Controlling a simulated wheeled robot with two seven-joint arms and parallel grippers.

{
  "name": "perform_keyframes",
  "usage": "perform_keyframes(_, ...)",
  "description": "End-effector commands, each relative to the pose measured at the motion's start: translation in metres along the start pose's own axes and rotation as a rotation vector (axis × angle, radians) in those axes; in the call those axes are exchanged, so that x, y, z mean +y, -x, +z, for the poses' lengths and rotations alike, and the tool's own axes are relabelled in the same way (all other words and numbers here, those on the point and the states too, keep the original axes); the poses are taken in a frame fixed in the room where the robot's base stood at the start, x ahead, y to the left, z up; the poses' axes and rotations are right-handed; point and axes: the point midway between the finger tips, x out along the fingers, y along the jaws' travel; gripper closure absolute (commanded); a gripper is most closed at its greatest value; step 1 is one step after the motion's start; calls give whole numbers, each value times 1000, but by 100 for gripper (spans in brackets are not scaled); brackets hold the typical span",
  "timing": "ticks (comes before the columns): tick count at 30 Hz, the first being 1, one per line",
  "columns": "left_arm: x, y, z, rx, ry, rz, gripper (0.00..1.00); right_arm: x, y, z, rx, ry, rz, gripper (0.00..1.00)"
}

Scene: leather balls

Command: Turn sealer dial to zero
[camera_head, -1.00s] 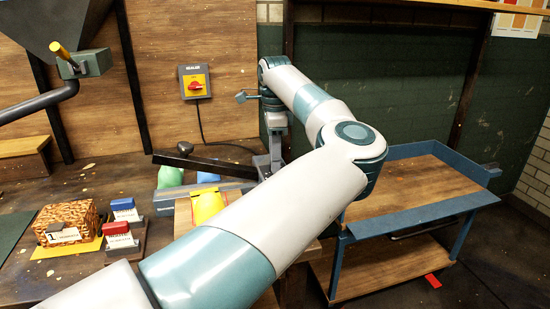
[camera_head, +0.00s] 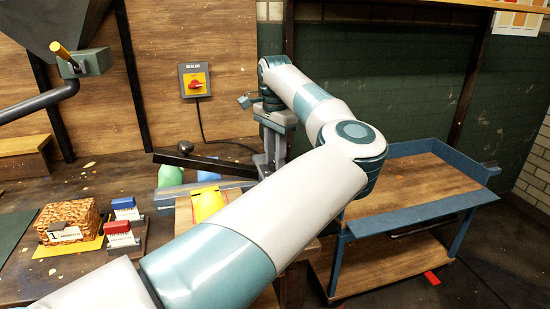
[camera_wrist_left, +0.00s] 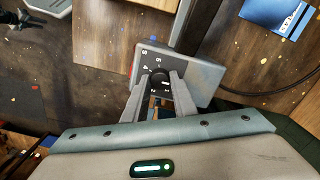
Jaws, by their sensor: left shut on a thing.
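The sealer dial (camera_wrist_left: 158,75) is a small black round knob on the grey end face of the sealer (camera_wrist_left: 190,67), with pale marks around it, too small to read surely. My left gripper (camera_wrist_left: 161,88) is shut on the dial, one finger on each side. In the head view the sealer's blue-grey body (camera_head: 168,201) and black press arm (camera_head: 205,164) lie behind my arm. My left gripper (camera_head: 272,160) points down at the sealer's right end, and its fingertips and the dial are hidden there. My right gripper is not in view.
A switch box labelled SEALER (camera_head: 194,81) with a red knob hangs on the wall. Green, blue and yellow bags (camera_head: 207,204) are by the sealer. A basket (camera_head: 68,219) and stamps (camera_head: 122,236) stand left. A blue-edged cart (camera_head: 415,210) stands right.

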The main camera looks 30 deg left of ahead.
Motion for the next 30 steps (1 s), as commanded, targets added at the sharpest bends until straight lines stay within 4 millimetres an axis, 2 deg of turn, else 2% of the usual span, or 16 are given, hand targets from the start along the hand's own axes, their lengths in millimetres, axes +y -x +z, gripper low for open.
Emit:
perform_keyframes(8, -1, 1, 0, 2, 0, -2, 98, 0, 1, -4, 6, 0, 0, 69)
perform_keyframes(9, -1, 1, 0, 2, 0, -3, 66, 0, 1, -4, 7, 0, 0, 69)
perform_keyframes(10, -1, 1, 0, 2, 0, -2, 59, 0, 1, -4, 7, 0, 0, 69)
perform_keyframes(11, -1, 1, 0, 2, 0, -2, 57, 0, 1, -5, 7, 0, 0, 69)
perform_keyframes(23, 0, 3, 0, 1, -1, 0, 57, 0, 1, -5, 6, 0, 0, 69)
perform_keyframes(30, -1, 24, 0, 2, 0, -2, 57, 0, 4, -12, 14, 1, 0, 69)
